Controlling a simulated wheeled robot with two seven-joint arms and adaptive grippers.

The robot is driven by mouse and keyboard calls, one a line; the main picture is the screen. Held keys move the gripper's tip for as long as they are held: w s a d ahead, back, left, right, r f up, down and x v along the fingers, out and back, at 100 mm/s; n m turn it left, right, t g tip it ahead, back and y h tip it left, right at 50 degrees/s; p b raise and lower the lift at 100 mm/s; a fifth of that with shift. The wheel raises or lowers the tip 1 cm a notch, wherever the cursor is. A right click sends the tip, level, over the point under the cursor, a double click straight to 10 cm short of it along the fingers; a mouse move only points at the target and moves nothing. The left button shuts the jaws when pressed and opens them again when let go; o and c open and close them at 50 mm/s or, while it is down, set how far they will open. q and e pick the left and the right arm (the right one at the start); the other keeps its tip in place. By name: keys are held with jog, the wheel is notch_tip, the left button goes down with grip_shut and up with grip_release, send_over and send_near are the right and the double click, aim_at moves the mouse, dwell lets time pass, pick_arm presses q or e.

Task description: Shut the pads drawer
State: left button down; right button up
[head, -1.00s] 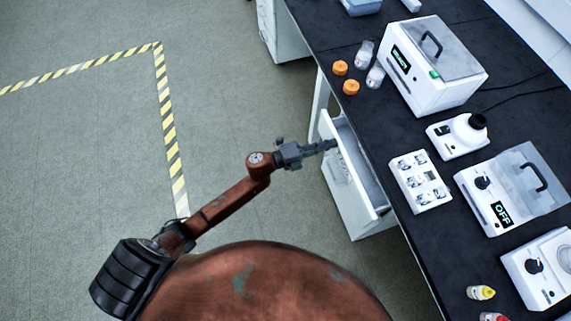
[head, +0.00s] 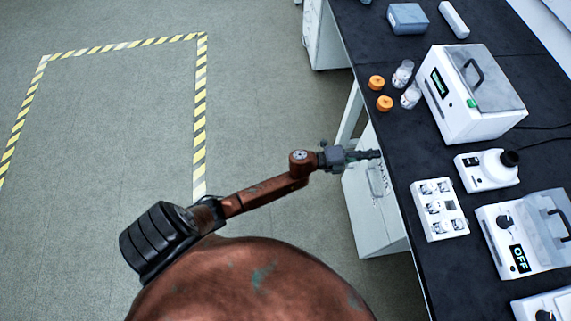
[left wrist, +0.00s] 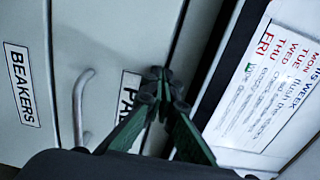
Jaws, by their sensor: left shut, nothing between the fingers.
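The pads drawer (head: 373,188) is in the white cabinet under the bench's left edge in the head view. Its inside no longer shows, and its front sits close to the bench edge; I cannot tell whether a thin gap is left. In the left wrist view its front carries a curved handle (left wrist: 82,105) and a partly hidden label (left wrist: 130,92) reading "PA". My left gripper (head: 378,154) is shut and empty, its tips at the drawer front. In the left wrist view the fingertips (left wrist: 160,75) cover part of the label; contact is unclear. My right gripper is not in view.
A panel labelled BEAKERS (left wrist: 22,85) adjoins the drawer front. The black bench (head: 400,150) bears a white sample tray (head: 455,226), orange caps (head: 385,103) and white instruments (head: 470,92). A printed sheet (left wrist: 265,90) shows beyond a dark edge. Floor at left is clear, with striped tape (head: 199,110).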

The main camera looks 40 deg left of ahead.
pick_arm(q)
jog(key=shift+r, duration=0.1)
